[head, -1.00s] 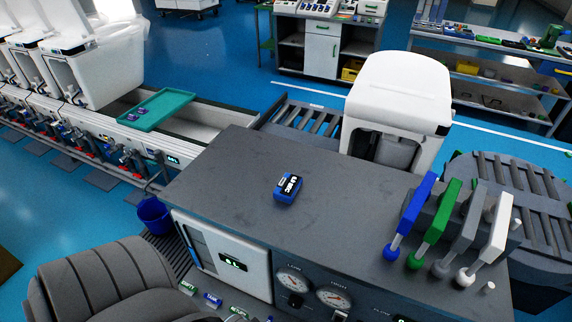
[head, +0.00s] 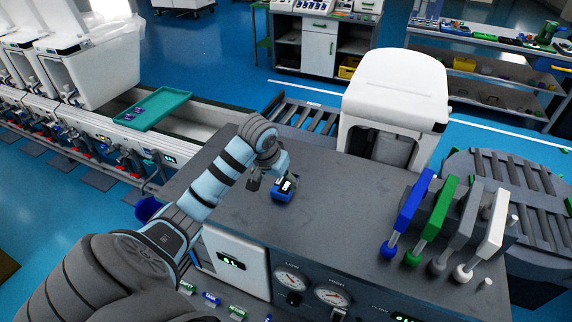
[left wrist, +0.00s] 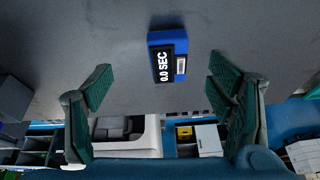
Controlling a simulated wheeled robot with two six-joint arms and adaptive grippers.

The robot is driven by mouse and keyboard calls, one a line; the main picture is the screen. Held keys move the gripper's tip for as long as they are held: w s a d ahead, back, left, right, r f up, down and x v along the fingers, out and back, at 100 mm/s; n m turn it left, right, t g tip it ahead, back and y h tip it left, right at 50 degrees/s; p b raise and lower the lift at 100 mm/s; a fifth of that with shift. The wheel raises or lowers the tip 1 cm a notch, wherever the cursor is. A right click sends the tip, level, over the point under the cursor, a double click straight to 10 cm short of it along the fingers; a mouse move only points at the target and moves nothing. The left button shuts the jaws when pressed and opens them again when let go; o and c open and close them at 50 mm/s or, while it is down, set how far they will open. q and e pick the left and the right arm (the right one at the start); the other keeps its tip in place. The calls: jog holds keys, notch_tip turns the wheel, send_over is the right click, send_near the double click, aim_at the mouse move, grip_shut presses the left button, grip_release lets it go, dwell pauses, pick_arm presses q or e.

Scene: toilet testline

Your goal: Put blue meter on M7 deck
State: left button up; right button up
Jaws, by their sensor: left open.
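The blue meter (head: 283,190) lies on the dark grey deck (head: 330,215) in the head view, near the middle of its top. In the left wrist view the meter (left wrist: 168,56) shows its black display reading "0.0 SEC", with blue ends. My left gripper (head: 268,180) is at the meter's upper left side in the head view. In the left wrist view my left gripper (left wrist: 160,100) is open, with its fingers spread either side and the meter beyond them, not gripped. My right gripper is not in view. I cannot read an M7 label.
Blue, green, grey and white levers (head: 426,222) stand at the deck's right. A white toilet (head: 394,100) stands behind it. A teal tray (head: 153,108) sits on the line at left. The deck around the meter is clear.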

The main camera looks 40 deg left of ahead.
aim_at(285, 183)
pick_arm(q)
notch_tip(285, 183, up, 2)
jog(key=w+a+n, duration=0.1)
jog(key=w+a, duration=0.1)
jog(key=a, duration=0.1)
jog(key=x, duration=0.4)
jog(key=b+x, duration=0.1)
jog(key=x, duration=0.3)
jog(key=d+b+x, duration=0.1)
jog(key=x, duration=0.3)
jog(key=shift+w+f, duration=0.3)
jog(key=shift+f, duration=0.05)
jog(key=shift+a+r, duration=0.1)
jog(key=shift+r, duration=0.05)
jog(key=c, duration=1.6)
